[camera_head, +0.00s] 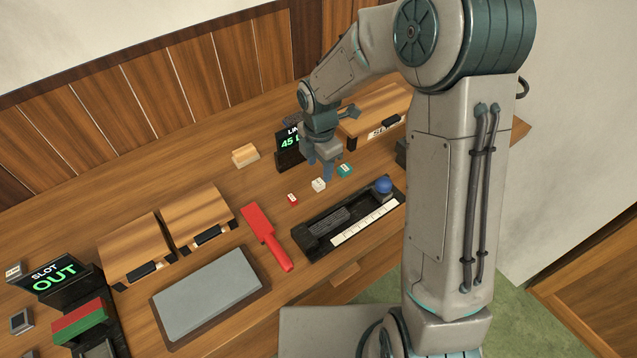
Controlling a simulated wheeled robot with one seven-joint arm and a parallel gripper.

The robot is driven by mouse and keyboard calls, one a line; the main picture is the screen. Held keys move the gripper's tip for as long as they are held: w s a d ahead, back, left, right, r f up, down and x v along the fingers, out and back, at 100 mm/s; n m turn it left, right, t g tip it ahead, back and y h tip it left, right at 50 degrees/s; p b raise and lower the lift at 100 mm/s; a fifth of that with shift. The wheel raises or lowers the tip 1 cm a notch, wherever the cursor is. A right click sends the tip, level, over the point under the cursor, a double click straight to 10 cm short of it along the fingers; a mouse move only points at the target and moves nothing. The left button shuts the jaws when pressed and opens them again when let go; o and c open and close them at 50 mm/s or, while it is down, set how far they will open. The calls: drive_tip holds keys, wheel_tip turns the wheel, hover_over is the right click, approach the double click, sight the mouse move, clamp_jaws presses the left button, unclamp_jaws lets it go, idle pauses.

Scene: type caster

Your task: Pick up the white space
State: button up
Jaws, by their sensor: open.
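A small white block (319,185), likely the white space, sits on the wooden bench between a small red block (293,199) and a small teal block (344,170). My gripper (320,172) points down just above and behind the white block. Its blue fingers are apart and nothing shows between them. From this angle I cannot tell how high the fingertips are above the block.
A black tray (312,251) with a white ruled strip and a blue ball (383,185) lies in front. A red paddle-shaped tool (260,223) lies left of it. A dark display (287,152) stands behind my gripper. A grey slab (210,290) lies front left.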

sight(319, 183)
drive_tip(key=shift+s+a+f+p, duration=0.1)
drive_tip(key=shift+f+p, duration=0.2)
drive_tip(key=shift+f, duration=1.1)
drive_tip(key=shift+s+f+p, duration=0.1)
drive_tip(key=shift+f+p, duration=0.2)
drive_tip(key=shift+f, duration=1.1)
clamp_jaws()
